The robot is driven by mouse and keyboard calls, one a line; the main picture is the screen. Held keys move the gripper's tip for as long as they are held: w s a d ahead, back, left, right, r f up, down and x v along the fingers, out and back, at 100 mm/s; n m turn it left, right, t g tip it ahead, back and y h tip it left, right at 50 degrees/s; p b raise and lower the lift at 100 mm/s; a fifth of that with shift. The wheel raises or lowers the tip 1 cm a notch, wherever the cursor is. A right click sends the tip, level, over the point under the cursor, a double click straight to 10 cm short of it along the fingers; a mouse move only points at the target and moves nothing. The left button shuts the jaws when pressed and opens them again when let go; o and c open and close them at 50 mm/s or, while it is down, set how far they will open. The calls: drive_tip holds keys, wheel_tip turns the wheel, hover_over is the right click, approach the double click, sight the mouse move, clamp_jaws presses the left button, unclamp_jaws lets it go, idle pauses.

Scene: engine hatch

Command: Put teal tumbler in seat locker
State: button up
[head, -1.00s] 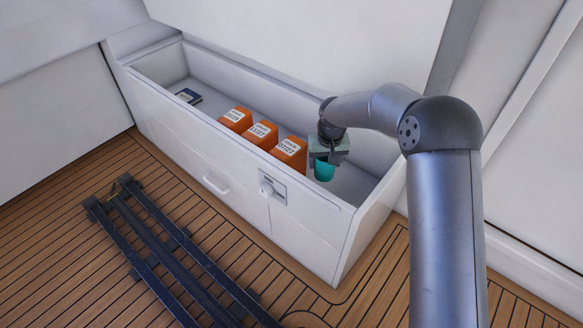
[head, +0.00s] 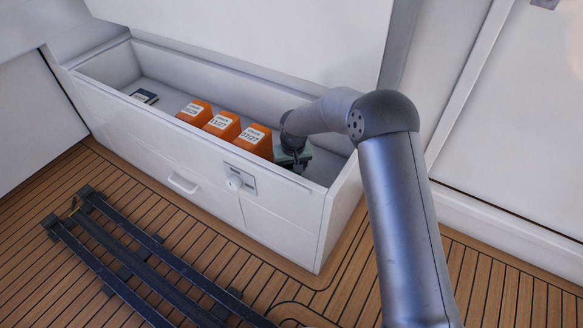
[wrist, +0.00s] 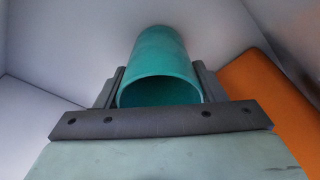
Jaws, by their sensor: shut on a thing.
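The teal tumbler (wrist: 160,58) is between the fingers of my gripper in the wrist view, its open rim facing the camera. My gripper (head: 297,166) is shut on it and reaches down inside the right end of the seat locker (head: 280,215). In the head view the tumbler is hidden behind the locker's front wall and my gripper. The locker is a long white open box with its lid raised behind it. Whether the tumbler touches the locker floor I cannot tell.
Three orange boxes (head: 222,125) stand in the locker just left of my gripper; one orange surface (wrist: 262,95) shows close by in the wrist view. A small dark blue item (head: 145,97) lies at the locker's left end. A dark rail frame (head: 125,260) lies on the plank floor.

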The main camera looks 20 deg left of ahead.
drive_tip(key=o, duration=1)
drive_tip(key=shift+f, duration=0.15)
wheel_tip(320, 180, up, 12)
drive_tip(key=s+p, duration=0.1)
drive_tip(key=p, duration=0.3)
drive_tip(key=shift+s+d, duration=0.3)
drive_tip(key=shift+d, duration=0.15)
